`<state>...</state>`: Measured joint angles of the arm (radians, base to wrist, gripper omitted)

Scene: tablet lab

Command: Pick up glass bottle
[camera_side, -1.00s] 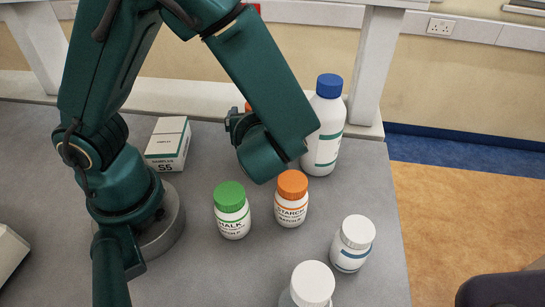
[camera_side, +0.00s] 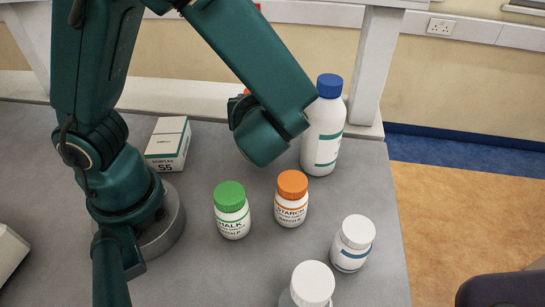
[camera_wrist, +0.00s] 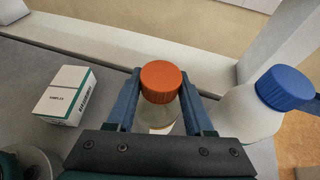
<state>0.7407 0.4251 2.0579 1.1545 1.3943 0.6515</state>
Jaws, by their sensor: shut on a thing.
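The glass bottle (camera_wrist: 162,112), clear with an orange cap, stands between the two blue fingers of my gripper (camera_wrist: 160,92) in the wrist view. My gripper is shut on it, one finger on each side below the cap. In the side view, only a sliver of the bottle's orange cap (camera_side: 247,92) shows behind my arm. The bottle's body and the fingers are hidden there by my wrist. The bottle's base is hidden in both views.
A tall white bottle with a blue cap (camera_side: 324,130) stands close right of my gripper; it also shows in the wrist view (camera_wrist: 250,115). A sample box (camera_side: 168,145) is left. Chalk (camera_side: 232,215), starch (camera_side: 291,205) and white-capped jars (camera_side: 352,245) stand in front.

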